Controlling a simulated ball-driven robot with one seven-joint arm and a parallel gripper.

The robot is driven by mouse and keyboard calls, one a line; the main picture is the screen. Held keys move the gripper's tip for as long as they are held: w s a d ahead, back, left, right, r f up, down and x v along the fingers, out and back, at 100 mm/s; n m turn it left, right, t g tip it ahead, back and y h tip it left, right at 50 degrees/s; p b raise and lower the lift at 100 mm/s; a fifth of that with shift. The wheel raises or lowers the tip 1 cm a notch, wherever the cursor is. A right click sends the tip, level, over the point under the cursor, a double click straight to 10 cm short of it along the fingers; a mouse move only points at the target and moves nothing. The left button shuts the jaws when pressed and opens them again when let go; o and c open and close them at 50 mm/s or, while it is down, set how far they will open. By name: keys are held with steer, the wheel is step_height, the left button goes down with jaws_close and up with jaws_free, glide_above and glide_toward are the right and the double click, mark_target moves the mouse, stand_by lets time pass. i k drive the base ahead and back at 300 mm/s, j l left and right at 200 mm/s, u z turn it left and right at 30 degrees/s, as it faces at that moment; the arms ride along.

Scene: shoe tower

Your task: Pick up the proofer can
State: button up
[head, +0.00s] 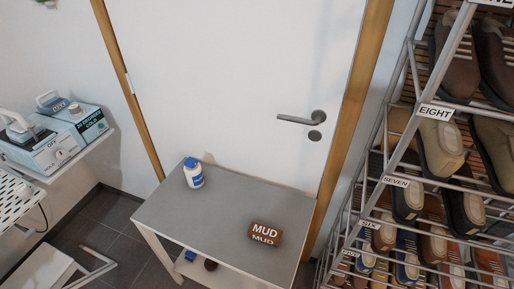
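A small white can with a blue cap and a blue label (193,173) stands upright on the grey tabletop, near its back left corner. Its lettering is too small to read, so I cannot confirm that it is the proofer can. The grey table (205,225) stands in front of a white door. My gripper is not in view, and nothing touches the can.
A brown block marked MUD (265,234) lies on the table's right side. Small blue and dark items (191,256) sit below the tabletop. A metal shoe rack (398,150) stands at right. Boxy devices (55,145) occupy a left shelf. The tabletop's middle is clear.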

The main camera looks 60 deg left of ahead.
mark_target(194, 176)
steer(key=u, duration=1.85)
